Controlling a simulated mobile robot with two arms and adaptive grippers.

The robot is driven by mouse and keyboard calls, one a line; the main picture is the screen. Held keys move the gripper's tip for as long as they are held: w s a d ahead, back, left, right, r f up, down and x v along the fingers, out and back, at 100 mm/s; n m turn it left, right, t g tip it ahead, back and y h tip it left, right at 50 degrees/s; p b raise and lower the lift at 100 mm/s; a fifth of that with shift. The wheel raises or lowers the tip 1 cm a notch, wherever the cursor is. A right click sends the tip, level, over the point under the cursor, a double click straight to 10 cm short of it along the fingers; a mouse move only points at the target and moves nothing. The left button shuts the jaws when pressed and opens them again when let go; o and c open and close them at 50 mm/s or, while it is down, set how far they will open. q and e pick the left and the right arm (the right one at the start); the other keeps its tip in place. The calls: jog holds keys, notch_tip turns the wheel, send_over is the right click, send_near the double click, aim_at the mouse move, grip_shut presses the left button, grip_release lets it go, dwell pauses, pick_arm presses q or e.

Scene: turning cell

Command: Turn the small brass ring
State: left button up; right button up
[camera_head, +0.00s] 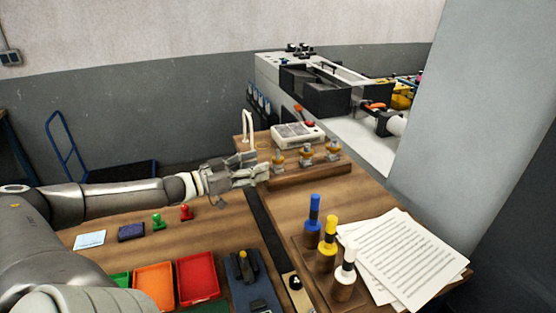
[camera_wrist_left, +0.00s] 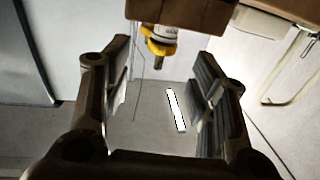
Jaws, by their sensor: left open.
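Three small upright pieces with brass-coloured parts stand in a row on a wooden block (camera_head: 310,174) at the back of the bench: a left one (camera_head: 278,160), a middle one (camera_head: 305,156) and a right one (camera_head: 333,151). Which carries the small brass ring I cannot tell. My left gripper (camera_head: 264,170) is open, close to the left piece. In the left wrist view my open fingers (camera_wrist_left: 163,92) have a gap between them. A yellow-brass ringed part (camera_wrist_left: 160,47) with a white body and dark tip shows beyond the gap, near the top; no contact shows. My right gripper is out of view.
A white device (camera_head: 297,134) with a red-orange lever stands behind the block. Blue, yellow and white-topped handles (camera_head: 328,250) stand at the front, beside papers (camera_head: 405,258).

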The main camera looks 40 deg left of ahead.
aim_at(278, 158)
pick_arm(q)
jog(key=shift+w+d, duration=0.15)
jog(key=shift+w, duration=0.45)
jog(key=shift+w+r, duration=0.15)
jog(key=shift+w, duration=0.25)
jog(key=shift+w+d+f, duration=0.1)
jog(key=shift+w+f, duration=0.1)
jog(key=shift+b+x, duration=0.85)
jog(key=shift+b, duration=0.3)
jog(key=shift+w+d+b, duration=0.15)
jog(key=shift+w+b, duration=0.25)
jog(key=shift+b, duration=0.15)
jog(key=w+b, duration=0.1)
jog(key=b, duration=0.3)
jog(key=shift+w+d+f, duration=0.1)
jog(key=shift+w+f, duration=0.1)
jog(key=shift+w, duration=0.05)
jog(key=shift+w+d+r+b, duration=0.3)
jog(key=shift+w+b, duration=0.15)
jog(key=shift+b, duration=0.4)
